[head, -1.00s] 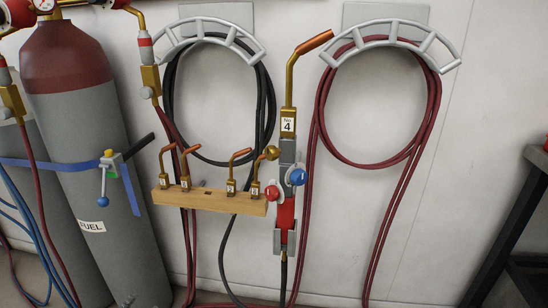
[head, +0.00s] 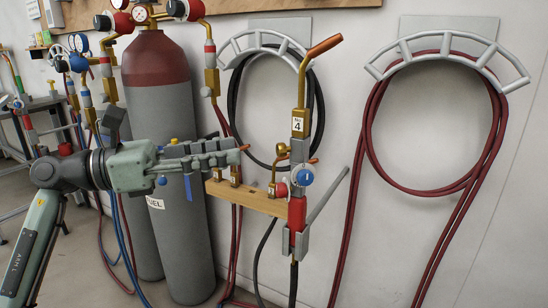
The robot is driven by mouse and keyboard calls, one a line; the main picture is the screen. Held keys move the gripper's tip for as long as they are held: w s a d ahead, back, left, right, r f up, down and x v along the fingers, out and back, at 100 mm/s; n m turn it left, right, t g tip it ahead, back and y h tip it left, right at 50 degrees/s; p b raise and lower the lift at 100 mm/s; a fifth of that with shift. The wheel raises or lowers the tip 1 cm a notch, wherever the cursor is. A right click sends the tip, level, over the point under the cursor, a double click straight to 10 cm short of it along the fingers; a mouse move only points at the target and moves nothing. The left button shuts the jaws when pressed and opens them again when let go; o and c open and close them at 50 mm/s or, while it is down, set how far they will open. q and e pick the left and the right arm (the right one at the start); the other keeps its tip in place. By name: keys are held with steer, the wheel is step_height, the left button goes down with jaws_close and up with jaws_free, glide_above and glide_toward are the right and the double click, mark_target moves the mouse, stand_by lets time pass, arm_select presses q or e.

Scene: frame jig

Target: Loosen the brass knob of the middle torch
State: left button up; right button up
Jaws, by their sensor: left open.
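The torch marked No 4 (head: 297,124) stands upright in a grey holder, with its copper tip (head: 325,46) angled up to the right. Its round brass knob (head: 282,149) sticks out on the left side, just below the label. A blue knob (head: 303,176) and a red knob (head: 282,190) sit lower on the torch, above its red body (head: 297,211). My left gripper (head: 241,153) is open, its fingers pointing right. In the picture its tips end a short way left of the brass knob, apart from it. My right gripper is not in view.
A wooden block (head: 246,195) holding several small tips lies just below my left fingers. Grey cylinders (head: 180,245) stand behind my left arm. A black hose and a dark red hose (head: 365,165) hang from wall racks. The wall right of the torch is mostly clear.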

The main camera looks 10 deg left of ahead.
mark_target(277, 149)
arm_select(q)
steer(key=x, duration=0.3)
steer(key=p+x, duration=0.1)
steer(key=x, duration=0.2)
steer(key=shift+d+f+p, duration=0.15)
steer(key=shift+f+p, duration=0.05)
steer(key=shift+p, duration=0.1)
steer(key=shift+w+d+f, duration=0.15)
steer(key=shift+w+d, duration=0.15)
steer(key=shift+d, duration=0.35)
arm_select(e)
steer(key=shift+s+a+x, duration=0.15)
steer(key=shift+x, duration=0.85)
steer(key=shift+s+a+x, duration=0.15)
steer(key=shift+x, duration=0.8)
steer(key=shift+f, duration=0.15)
arm_select(q)
jaws_close()
